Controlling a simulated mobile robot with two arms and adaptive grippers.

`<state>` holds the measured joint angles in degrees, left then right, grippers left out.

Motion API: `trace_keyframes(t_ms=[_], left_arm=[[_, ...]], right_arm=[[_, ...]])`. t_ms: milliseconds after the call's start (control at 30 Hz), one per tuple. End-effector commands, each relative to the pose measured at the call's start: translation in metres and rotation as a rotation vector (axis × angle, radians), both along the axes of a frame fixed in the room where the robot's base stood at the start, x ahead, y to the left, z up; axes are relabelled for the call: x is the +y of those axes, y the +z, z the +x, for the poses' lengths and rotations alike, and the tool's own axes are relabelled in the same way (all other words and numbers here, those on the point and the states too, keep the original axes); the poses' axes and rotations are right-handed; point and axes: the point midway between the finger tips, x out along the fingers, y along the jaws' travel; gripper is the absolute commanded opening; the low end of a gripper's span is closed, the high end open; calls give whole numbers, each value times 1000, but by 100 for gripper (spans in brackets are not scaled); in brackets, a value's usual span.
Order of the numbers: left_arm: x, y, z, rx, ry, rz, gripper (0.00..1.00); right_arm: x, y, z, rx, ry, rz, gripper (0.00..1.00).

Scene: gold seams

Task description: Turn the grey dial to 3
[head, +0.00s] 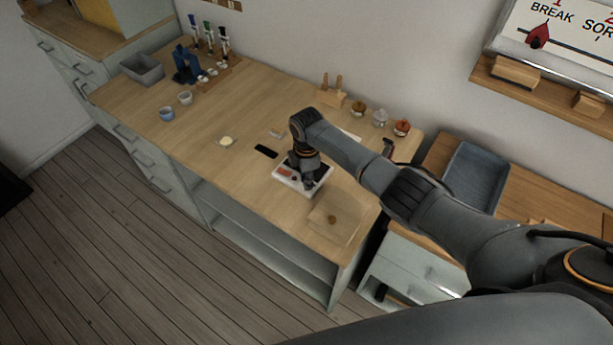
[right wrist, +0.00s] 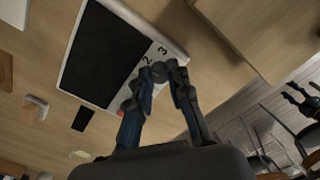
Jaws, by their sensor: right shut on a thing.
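The grey dial (right wrist: 158,70) sits on a white device with a dark top plate (right wrist: 93,52), shown in the right wrist view. The printed numbers 2 and 3 show beside the dial, with 3 the nearer to the corner. My right gripper (right wrist: 163,76) is shut on the dial, one finger on each side. The fingers hide part of the dial, and I cannot tell which number it points to. In the head view the device (head: 287,181) lies on the wooden worktop under my right gripper (head: 303,178), which hides the dial. My left gripper is not in view.
A black slab (head: 266,151) lies left of the device, and a clear board (head: 333,221) lies to its right. Several jars (head: 380,117) stand by the wall. A grey bin (head: 142,69) and cups (head: 167,113) are at the left. The worktop's left middle is mostly free.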

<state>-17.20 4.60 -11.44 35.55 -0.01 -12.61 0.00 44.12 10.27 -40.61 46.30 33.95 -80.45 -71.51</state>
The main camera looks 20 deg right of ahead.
Motion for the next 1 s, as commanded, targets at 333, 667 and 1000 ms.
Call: trace_keyframes(t_ms=[333,667,1000], left_arm=[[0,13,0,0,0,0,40],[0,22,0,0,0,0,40],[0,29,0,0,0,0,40]], right_arm=[[0,3,1,-1,-328,0,0],[0,2,1,-2,-641,0,0],[0,2,1,-2,-912,-1,0]])
